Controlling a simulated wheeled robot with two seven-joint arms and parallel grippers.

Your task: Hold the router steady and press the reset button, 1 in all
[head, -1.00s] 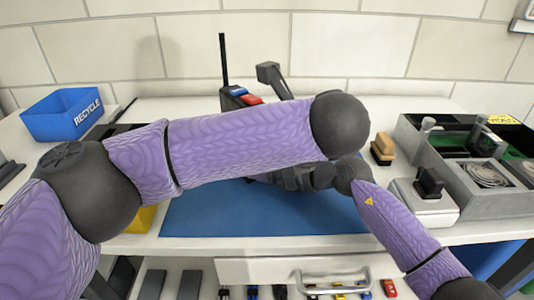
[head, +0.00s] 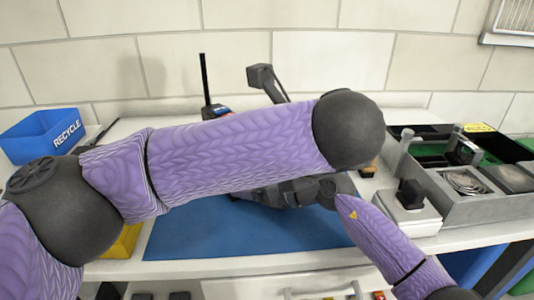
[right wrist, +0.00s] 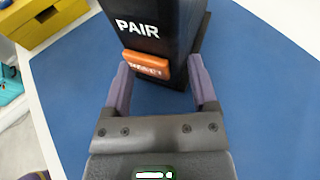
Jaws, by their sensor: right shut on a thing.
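The router is a black box with a thin upright antenna. Only a sliver of its top (head: 213,109) shows in the head view, above my left arm. In the right wrist view the router (right wrist: 165,22) has white "PAIR" lettering and an orange button (right wrist: 148,66) with blurred lettering. My right gripper (right wrist: 162,88) is shut on the router, a finger on either side near the orange button. It shows in the head view (head: 268,195) as a dark shape over the blue mat (head: 190,225). My left arm crosses the head view; its gripper is hidden.
A blue recycle bin (head: 45,135) stands at the left, with a yellow box (head: 122,242) near the front. At the right are a grey compartment tray (head: 465,212) and a white block with a black knob (head: 408,215). A dark angled post (head: 262,77) rises behind my left arm.

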